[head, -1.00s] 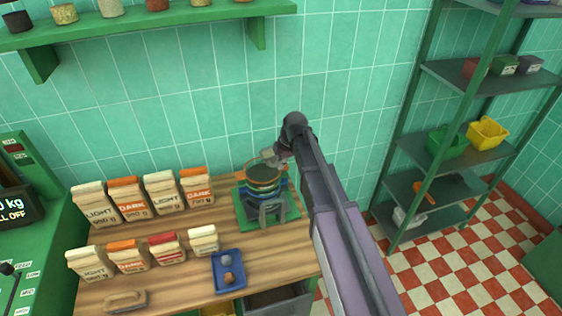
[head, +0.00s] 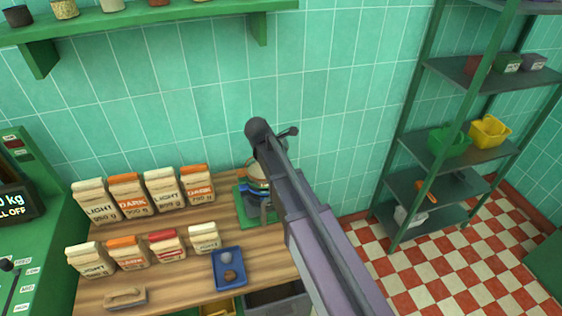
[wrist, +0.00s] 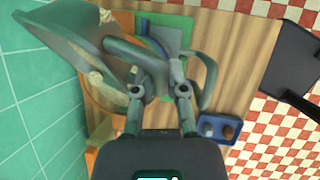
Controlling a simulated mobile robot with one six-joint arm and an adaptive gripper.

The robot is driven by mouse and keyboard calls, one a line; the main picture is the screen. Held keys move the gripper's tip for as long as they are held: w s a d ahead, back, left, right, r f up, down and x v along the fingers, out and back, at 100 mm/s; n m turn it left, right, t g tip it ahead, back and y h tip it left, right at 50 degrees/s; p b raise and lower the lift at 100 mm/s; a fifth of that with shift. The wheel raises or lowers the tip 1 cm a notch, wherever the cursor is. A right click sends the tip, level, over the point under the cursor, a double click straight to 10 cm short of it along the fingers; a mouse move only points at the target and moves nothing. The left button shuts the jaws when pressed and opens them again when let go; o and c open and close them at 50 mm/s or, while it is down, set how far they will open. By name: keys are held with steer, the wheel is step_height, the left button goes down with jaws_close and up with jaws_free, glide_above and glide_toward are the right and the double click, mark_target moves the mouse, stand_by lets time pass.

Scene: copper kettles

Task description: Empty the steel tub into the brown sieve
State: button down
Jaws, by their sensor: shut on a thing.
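In the wrist view the steel tub (wrist: 62,40) is a grey vessel at the upper left, strongly tilted. My gripper (wrist: 158,82) is shut on the tub, at its handle side. Pale bits (wrist: 96,78) show at the tub's edge; how much it holds is unclear. An orange-brown curved rim (wrist: 92,98), seemingly the brown sieve, shows partly below the tub. In the head view my arm covers the gripper and most of the sieve stack (head: 257,185), which stands on a green mat (head: 242,212). I cannot tell whether tub and sieve touch.
A blue tray (head: 229,282) with two small round things lies in front of the stack. Several labelled bags (head: 128,195) stand in two rows at left. A wooden-handled tool (head: 125,298) lies at the front. The tiled wall (head: 200,110) is close behind; a shelf rack (head: 445,150) stands right.

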steer(key=h+b, duration=0.1)
steer(key=a+t+h+b, duration=0.1)
steer(key=h+b, duration=0.1)
steer(key=f+h+b, duration=0.1)
steer(key=b, duration=0.1)
steer(key=shift+s+a+h, duration=0.15)
steer(key=shift+a+h, duration=0.1)
steer(key=shift+h, duration=0.05)
steer(key=t+h+b, duration=0.1)
steer(key=h+b, duration=0.1)
steer(key=b, duration=0.1)
steer(key=a+h+b, duration=0.1)
steer(key=b, duration=0.2)
steer(key=a+f+n+t+h+b, duration=0.1)
steer(key=h+b, duration=0.1)
steer(key=b, duration=0.2)
steer(key=shift+s+a+f+t+h, duration=0.1)
steer(key=shift+s+a+t+h, duration=0.1)
steer(key=shift+s+t+h, duration=0.15)
steer(key=shift+r, duration=0.2)
stand_by(3.6)
